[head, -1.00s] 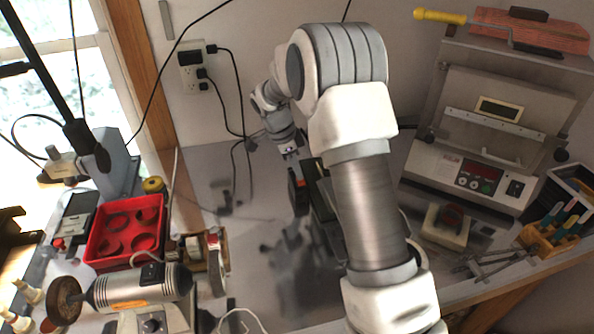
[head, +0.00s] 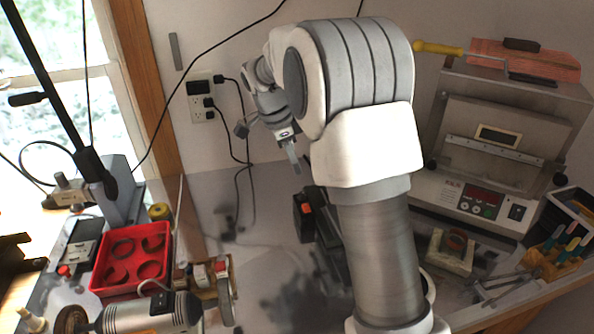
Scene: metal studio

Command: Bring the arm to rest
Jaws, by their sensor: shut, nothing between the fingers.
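My gripper (head: 294,168) shows in the head view left of my large arm links, in front of the back wall and above the grey bench top (head: 210,190). Its fingers point down and are closed, with nothing held. It is clear of the bench, near the black device with an orange mark (head: 305,208). My raised arm fills the middle of the view and hides part of the bench behind it.
A wall outlet (head: 201,98) with black cables (head: 248,185) is left of the gripper. A red tray (head: 165,240) and a rotary tool (head: 150,312) are at left. The bench's left-middle is partly clear.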

